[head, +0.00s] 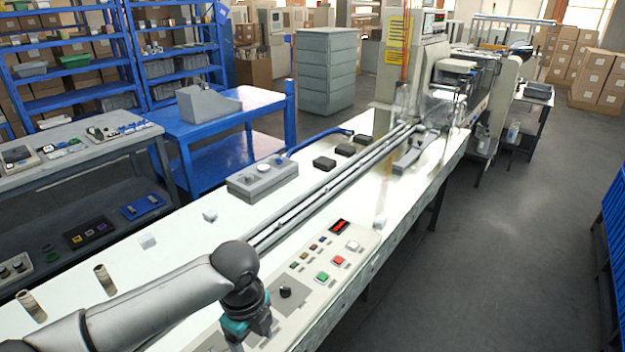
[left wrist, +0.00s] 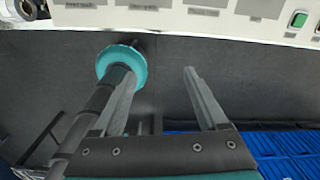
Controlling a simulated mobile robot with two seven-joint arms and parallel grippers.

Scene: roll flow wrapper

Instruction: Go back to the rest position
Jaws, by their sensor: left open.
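My left gripper (head: 250,332) is in the head view at the bottom, on an arm that comes in from the left. It is over the near left end of the control panel (head: 352,262), beside a black knob (head: 286,292). In the left wrist view the left gripper (left wrist: 160,78) has its two fingers apart with nothing between them; grey floor shows beyond. A dark rod with a teal ring (left wrist: 121,66) is by its left finger; I cannot tell what it belongs to. My right gripper is in neither view.
The long white table (head: 205,240) carries rails (head: 330,195), a grey box (head: 262,180), small white blocks and two rolls (head: 104,279). A large machine (head: 412,62) stands at its far end. A blue table (head: 225,115) is behind. The floor (head: 500,250) to the right is clear.

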